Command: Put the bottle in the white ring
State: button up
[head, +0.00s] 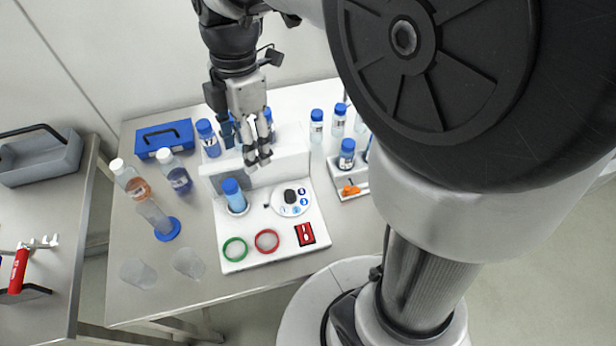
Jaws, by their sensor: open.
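A bottle with a blue cap and light blue contents (234,197) stands upright at the left of the white board. A white ring (237,212) shows around its base, and the bottle appears to stand inside it. My gripper (258,162) is open, with its fingers pointing down and nothing seen between them. It is above and to the right of that bottle, in front of the raised white back part of the board (280,178), and apart from the bottle. My arm hides part of the right side.
The board also holds a green ring (235,249), a red ring (267,240), a round white dial plate (290,201) and a red switch (305,234). Several blue-capped bottles stand behind. Left are bottles, a cylinder on a blue base (157,218), clear beakers (188,263) and a blue case (164,138).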

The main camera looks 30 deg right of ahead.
jog(key=s+d+r+m+t, duration=0.1)
jog(key=s+d+m+t, duration=0.1)
jog(key=s+m, duration=0.5)
jog(key=s+d+r+m+t+h, duration=0.1)
jog(key=s+d+m+t, duration=0.2)
jog(key=s+m, duration=0.4)
jog(key=m, duration=0.6)
jog(key=shift+s+d+r+t, duration=0.15)
jog(key=shift+d+r+t, duration=0.1)
jog(key=shift+t, duration=0.05)
